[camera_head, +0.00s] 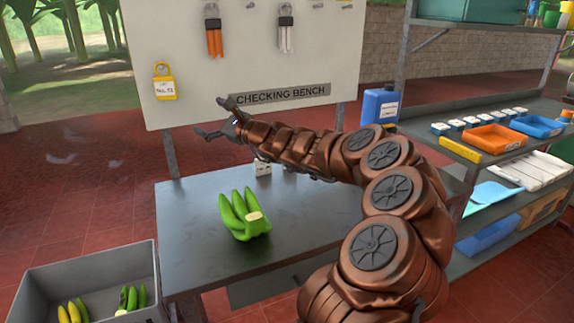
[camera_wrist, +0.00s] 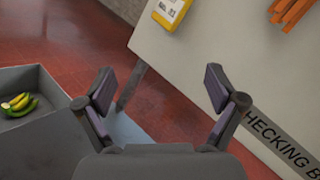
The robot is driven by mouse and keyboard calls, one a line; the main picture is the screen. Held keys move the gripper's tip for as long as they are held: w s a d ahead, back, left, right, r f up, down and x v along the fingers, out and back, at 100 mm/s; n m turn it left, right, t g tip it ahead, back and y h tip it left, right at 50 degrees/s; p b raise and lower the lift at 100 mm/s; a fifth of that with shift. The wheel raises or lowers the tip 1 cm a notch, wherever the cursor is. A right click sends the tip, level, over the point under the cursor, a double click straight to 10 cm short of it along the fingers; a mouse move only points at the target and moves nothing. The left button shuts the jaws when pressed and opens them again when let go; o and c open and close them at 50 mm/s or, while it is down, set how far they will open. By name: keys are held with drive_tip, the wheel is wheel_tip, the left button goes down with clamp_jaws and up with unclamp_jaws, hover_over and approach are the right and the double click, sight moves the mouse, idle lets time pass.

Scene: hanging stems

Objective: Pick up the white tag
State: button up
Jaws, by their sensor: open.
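My gripper (camera_head: 208,117) is open and empty, in front of the lower part of the white board. In the wrist view its two fingers (camera_wrist: 160,90) stand wide apart with nothing between them. I cannot tell for certain which thing is the white tag. A small white piece with dark marks (camera_head: 262,169) is at the back of the dark bench, below my arm and partly hidden by it. A yellow padlock-shaped tag with a white "No. 12" label (camera_head: 164,83) hangs on the board, left of my gripper; it also shows in the wrist view (camera_wrist: 171,11).
Green bananas (camera_head: 242,214) lie on the dark bench (camera_head: 185,230). A grey crate (camera_head: 90,267) with bananas stands at the lower left. Orange (camera_head: 214,42) and white (camera_head: 285,38) bundles hang on the board. A loaded shelf (camera_head: 540,110) stands right.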

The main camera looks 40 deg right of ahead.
drive_tip(key=s+d+f+m+g+h+b, duration=0.15)
drive_tip(key=d+f+m+h, duration=0.3)
drive_tip(key=d, duration=0.45)
drive_tip(key=s+d+f+m+h+p, duration=0.1)
drive_tip(key=s+d+f+m+h, duration=0.2)
drive_tip(key=d+f, duration=0.5)
drive_tip(key=s+d+f+m+h+b, duration=0.1)
drive_tip(key=d+f+m+h, duration=0.4)
drive_tip(key=d, duration=0.6)
drive_tip(key=shift+m+y, duration=0.55)
drive_tip(key=shift+y, duration=0.1)
wheel_tip(320, 180, down, 6)
drive_tip(key=shift+f+p, duration=0.15)
drive_tip(key=shift+p, duration=0.25)
drive_tip(key=shift+w+d, duration=0.25)
drive_tip(key=shift+w, duration=0.3)
drive_tip(key=shift+p+x, duration=0.65)
drive_tip(key=shift+x, duration=2.6)
drive_tip(key=shift+a, duration=0.1)
drive_tip(key=c, duration=1)
